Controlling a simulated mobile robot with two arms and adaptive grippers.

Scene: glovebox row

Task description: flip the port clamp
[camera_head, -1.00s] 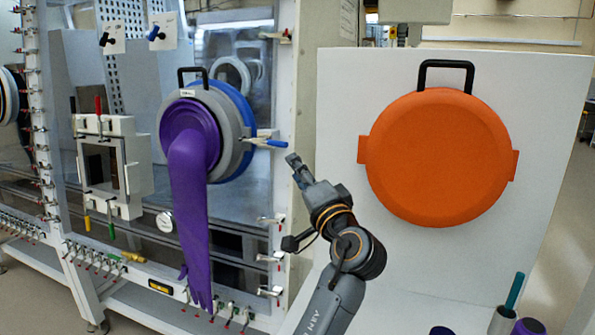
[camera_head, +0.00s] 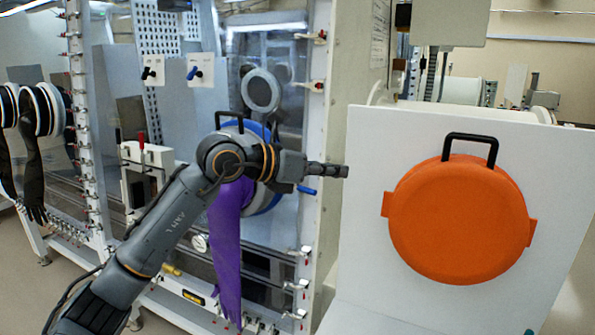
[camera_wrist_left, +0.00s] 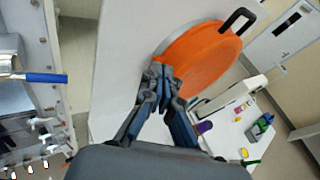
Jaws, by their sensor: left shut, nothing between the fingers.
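The port clamp (camera_head: 307,190) shows a blue handle low on the right side of the glove port, just below my left gripper in the head view. In the left wrist view the blue handle (camera_wrist_left: 45,78) lies at the far left, well apart from the fingers. My left gripper (camera_head: 344,171) is shut and empty and points right, past the port. Its shut fingertips (camera_wrist_left: 160,74) also show in the left wrist view, in front of the orange lid. My arm hides most of the port ring (camera_head: 262,131) and the clamp's base. My right gripper is not in view.
A long purple glove (camera_head: 227,250) hangs from the port. A white panel (camera_head: 370,240) with a round orange lid (camera_head: 460,220) stands at the right. Small toggle valves (camera_head: 316,85) line the glovebox frame. Black gloves (camera_head: 33,175) hang at the far left.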

